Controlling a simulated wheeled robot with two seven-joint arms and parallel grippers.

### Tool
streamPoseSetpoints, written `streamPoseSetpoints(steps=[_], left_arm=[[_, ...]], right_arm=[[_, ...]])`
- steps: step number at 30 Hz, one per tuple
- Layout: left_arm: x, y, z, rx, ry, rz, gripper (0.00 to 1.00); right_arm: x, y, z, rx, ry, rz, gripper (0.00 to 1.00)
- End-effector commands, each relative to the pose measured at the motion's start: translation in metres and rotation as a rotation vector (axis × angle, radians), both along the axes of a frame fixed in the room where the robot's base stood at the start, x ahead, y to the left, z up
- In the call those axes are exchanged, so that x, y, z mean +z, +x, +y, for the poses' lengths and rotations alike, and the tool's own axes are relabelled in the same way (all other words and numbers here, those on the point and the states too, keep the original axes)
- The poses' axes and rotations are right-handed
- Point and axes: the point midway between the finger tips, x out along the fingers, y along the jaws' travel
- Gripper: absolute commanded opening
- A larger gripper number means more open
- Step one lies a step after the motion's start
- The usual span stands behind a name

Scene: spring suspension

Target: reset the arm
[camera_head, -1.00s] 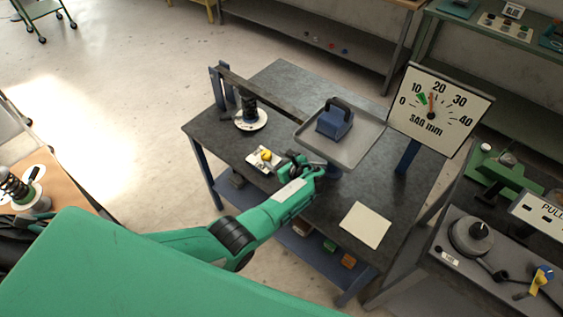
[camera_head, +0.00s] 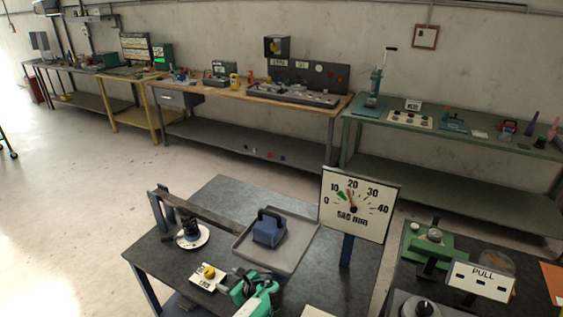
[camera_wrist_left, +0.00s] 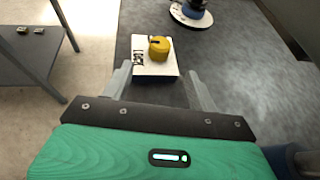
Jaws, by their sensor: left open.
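My left gripper (camera_head: 243,285) is open and empty over the dark table (camera_head: 215,197), just right of a white lock plate with a yellow knob (camera_head: 208,272). In the left wrist view my fingers (camera_wrist_left: 160,82) are spread apart, and the yellow knob (camera_wrist_left: 160,48) on its plate lies ahead between them. I see no contact with it. A blue weight (camera_head: 269,230) sits on the grey tray (camera_head: 288,262). My right gripper is out of view.
A green fixture (camera_head: 432,243) and a PULL sign (camera_head: 481,281) are on the right bench. Wall benches (camera_head: 250,92) stand at the back, with clear floor in front.

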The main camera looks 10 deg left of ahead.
Motion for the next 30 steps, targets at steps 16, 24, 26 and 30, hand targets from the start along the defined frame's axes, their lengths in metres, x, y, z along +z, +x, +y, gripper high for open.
streamPoseSetpoints(steps=[16,24,26,30], left_arm=[[-0.034,-0.142,-0.001,0.497,-0.625,-0.367,0.59],[-0.011,-0.230,-0.005,0.827,-0.952,-0.556,0.59],[-0.002,-0.250,-0.006,0.900,-1.017,-0.591,0.59],[0.027,-0.295,-0.011,1.066,-1.165,-0.662,0.59]], right_arm=[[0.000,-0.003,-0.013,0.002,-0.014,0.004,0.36],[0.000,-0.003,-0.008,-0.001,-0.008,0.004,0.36],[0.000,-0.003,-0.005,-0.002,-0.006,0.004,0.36],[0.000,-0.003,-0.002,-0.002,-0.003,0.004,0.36]])
